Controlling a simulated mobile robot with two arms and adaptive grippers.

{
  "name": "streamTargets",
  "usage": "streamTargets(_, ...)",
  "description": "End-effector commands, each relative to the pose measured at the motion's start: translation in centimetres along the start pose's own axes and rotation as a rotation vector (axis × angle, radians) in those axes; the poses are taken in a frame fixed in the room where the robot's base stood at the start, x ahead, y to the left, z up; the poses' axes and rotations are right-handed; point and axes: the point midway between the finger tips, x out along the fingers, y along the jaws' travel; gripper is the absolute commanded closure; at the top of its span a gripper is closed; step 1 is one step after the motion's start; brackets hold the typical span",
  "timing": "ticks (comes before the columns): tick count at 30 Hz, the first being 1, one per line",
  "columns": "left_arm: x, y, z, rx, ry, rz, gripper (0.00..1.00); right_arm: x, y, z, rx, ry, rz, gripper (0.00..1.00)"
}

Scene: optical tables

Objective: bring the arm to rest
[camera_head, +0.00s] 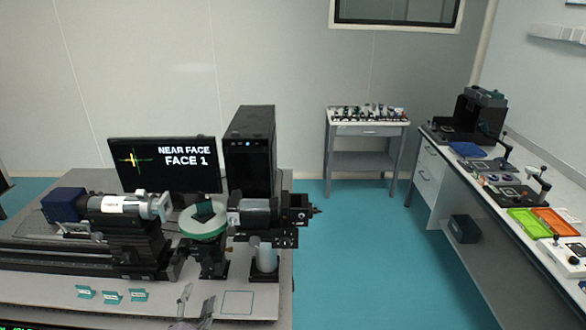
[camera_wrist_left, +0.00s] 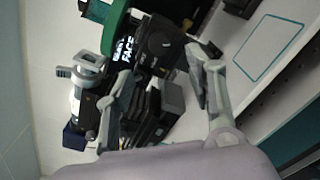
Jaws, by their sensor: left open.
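My left gripper (camera_head: 196,305) shows at the bottom of the head view, in front of the optical table (camera_head: 60,296). Its fingers stand apart with nothing between them. In the left wrist view the open left gripper (camera_wrist_left: 165,95) has clear space between its fingers, and the table equipment lies beyond. A square outline (camera_wrist_left: 269,48) on the table shows to the right of the fingers there; it is also in the head view (camera_head: 237,302), right of the gripper. My right gripper is in neither view.
A round green-rimmed stage (camera_head: 203,222) stands between a barrel instrument (camera_head: 125,206) and a black mount (camera_head: 290,212). A monitor (camera_head: 165,166) reads "NEAR FACE FACE 1". Small teal tags (camera_head: 112,297) lie in front. The teal floor (camera_head: 350,260) right of the table is clear.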

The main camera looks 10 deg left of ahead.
Motion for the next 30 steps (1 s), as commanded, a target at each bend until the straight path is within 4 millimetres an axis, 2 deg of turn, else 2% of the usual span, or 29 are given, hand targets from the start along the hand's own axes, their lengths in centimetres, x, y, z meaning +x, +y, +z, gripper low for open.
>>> streamTargets(2,-0.2,0.1,0.0,-0.059,0.017,0.008,0.51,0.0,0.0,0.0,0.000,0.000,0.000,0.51)
streamTargets(5,-1.0,0.3,-0.1,-0.286,0.087,0.037,0.51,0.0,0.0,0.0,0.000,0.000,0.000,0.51)
streamTargets(8,-2.7,0.5,-0.8,-0.687,0.217,0.106,0.51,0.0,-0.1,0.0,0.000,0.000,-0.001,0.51)
streamTargets(11,-5.3,0.0,-1.9,-1.162,0.384,0.221,0.51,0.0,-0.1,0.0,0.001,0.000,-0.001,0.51)
streamTargets(15,-9.9,-1.9,-2.7,-1.780,0.632,0.447,0.51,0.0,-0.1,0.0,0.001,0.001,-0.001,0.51)
streamTargets(18,-13.5,-3.6,-2.4,-2.151,0.811,0.653,0.51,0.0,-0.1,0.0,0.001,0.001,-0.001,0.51)
streamTargets(21,-16.5,-5.0,-1.4,-2.409,0.961,0.851,0.51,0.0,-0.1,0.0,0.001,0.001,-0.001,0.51)
streamTargets(26,-20.1,-6.5,0.6,-2.656,1.150,1.134,0.51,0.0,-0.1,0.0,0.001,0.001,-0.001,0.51)
streamTargets(27,-20.9,-6.7,1.1,2.626,-1.160,-1.168,0.51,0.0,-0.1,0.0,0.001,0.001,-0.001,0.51)
streamTargets(30,-22.7,-7.2,2.4,2.424,-1.124,-1.192,0.51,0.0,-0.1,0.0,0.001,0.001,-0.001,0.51)
